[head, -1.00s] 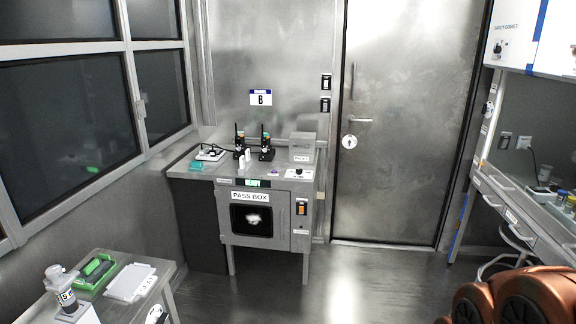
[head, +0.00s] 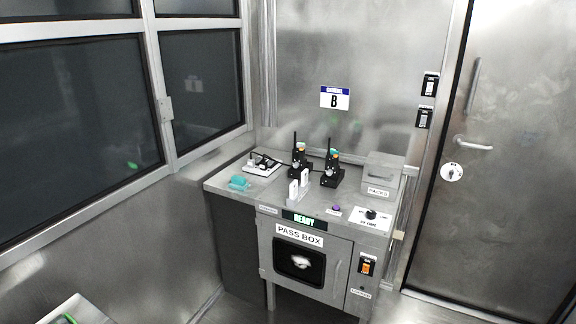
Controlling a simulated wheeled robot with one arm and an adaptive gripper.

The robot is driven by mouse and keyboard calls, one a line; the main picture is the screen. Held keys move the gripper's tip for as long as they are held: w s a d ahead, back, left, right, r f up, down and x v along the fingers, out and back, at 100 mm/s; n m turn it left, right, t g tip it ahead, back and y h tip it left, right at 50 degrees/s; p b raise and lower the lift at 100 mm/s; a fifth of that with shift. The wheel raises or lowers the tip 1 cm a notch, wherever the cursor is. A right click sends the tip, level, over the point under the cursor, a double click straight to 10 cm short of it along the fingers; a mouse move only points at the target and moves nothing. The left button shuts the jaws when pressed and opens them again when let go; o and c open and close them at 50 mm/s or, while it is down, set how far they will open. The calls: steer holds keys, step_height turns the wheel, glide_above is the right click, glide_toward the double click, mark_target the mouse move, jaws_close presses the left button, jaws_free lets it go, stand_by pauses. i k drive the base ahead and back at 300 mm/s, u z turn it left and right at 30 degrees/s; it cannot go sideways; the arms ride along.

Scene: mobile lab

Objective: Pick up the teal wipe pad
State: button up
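A small teal pad (head: 239,183) lies on the left part of the metal counter top (head: 222,186), near its front left edge. It looks like the wipe pad and nothing covers it. My gripper is not in view, so its state does not show.
On the counter, a white tray (head: 263,165) sits behind the pad, with two black radios (head: 301,164) to its right. White upright items (head: 299,187), a grey PACKS box (head: 382,176) and a control panel (head: 371,217) follow rightward. The pass box (head: 341,262) is below. A closed door (head: 500,170) stands right.

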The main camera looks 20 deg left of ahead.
mark_target(238, 182)
steer(key=u, duration=0.35)
steer(key=i, duration=1.55)
steer(key=u, duration=1.8)
steer(key=i, duration=1.15)
steer(key=u, duration=0.75)
